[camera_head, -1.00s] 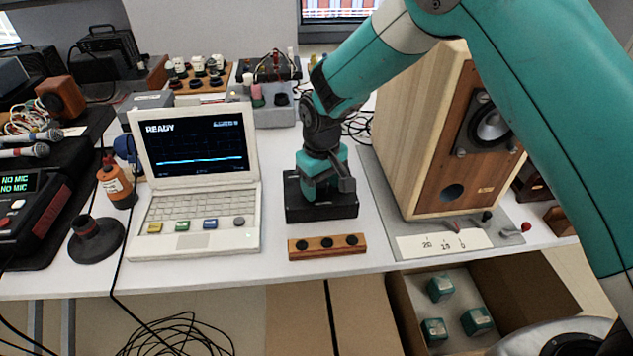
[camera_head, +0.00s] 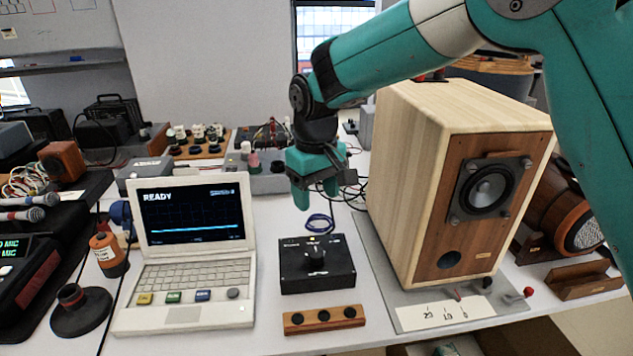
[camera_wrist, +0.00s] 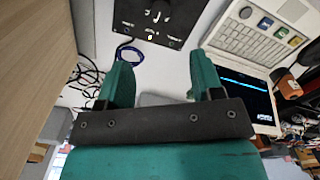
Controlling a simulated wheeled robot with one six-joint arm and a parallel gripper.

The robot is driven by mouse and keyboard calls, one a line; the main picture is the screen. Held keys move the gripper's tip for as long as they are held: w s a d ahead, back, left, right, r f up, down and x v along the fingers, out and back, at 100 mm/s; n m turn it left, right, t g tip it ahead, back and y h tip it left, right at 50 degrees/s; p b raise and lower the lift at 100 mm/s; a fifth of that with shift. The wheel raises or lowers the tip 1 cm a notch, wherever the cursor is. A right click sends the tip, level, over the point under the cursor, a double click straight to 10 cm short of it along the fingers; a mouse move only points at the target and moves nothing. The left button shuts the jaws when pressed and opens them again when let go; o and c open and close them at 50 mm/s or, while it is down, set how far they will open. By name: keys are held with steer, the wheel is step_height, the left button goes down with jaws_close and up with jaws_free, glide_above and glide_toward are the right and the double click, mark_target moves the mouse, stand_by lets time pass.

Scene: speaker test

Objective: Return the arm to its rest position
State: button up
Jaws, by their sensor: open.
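My gripper (camera_head: 318,190) is open and empty, with its teal fingers hanging above the table, behind and above a black box with a knob (camera_head: 317,268). In the wrist view the two fingers of my gripper (camera_wrist: 163,80) are spread apart with nothing between them. The black box (camera_wrist: 158,18) shows at the top of that view, beyond the fingertips. My teal arm reaches in from the upper right, with the elbow high and the forearm sloping down to the left.
A white laptop (camera_head: 193,225) reading READY stands left of the box. A large wooden speaker (camera_head: 410,180) stands close on the right. A wooden strip with black holes (camera_head: 324,320) lies in front. Cables (camera_head: 320,222) lie behind the box. A microphone stand (camera_head: 80,310) is far left.

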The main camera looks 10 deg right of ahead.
steer(key=shift+r, duration=1.1)
steer(key=s+d+r+y+p, duration=0.25)
steer(key=s+d+r, duration=0.35)
steer(key=s+r, duration=0.45)
steer(key=s+d+n+y+p, duration=0.1)
steer(key=s+d+p, duration=0.1)
steer(key=s, duration=1.5)
steer(key=shift+d+y+p, duration=0.15)
steer(key=shift+y+p, duration=0.2)
steer(key=shift+p, duration=0.3)
